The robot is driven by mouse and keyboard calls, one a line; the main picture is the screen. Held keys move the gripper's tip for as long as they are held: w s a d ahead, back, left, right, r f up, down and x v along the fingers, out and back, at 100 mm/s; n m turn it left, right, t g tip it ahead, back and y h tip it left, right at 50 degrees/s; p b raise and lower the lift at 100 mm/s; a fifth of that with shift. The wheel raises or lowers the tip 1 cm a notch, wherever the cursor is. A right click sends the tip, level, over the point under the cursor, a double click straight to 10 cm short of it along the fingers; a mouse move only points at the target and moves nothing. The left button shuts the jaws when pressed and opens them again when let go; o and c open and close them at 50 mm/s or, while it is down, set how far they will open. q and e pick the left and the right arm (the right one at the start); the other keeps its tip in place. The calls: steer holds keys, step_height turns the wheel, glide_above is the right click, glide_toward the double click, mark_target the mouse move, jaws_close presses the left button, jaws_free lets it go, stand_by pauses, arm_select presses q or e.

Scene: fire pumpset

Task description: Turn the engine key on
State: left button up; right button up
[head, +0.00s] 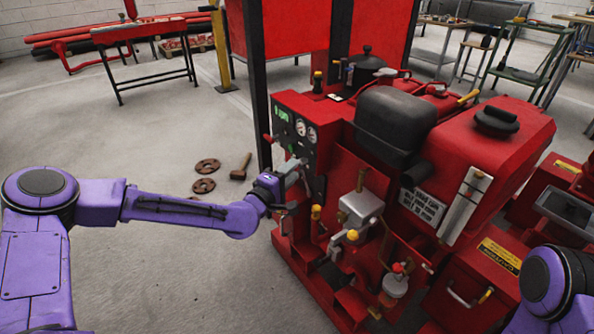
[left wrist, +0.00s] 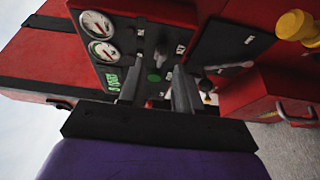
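The red pump set's dark control panel (head: 302,132) has round gauges (head: 306,130) and a green display (head: 281,114). My left gripper (head: 292,172) is at the panel's lower front. In the left wrist view its two fingers (left wrist: 157,92) are apart with a visible gap between them. The panel also fills that view (left wrist: 125,62), with a green round spot (left wrist: 154,77) between the fingertips and a small dark switch or key-like part (left wrist: 162,52) just beyond. I cannot tell for sure which part is the engine key. My right gripper is outside the frame.
The red engine body (head: 470,150) and yellow-handled valves (head: 352,235) stand right of the gripper. Brown discs (head: 205,166) and a hammer (head: 241,167) lie on the floor to the left. A red-topped bench (head: 140,32) stands behind. The floor left of the pump is mostly free.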

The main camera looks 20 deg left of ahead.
mark_target(302, 161)
arm_select(q)
steer(key=shift+x, duration=1.9)
jaws_close()
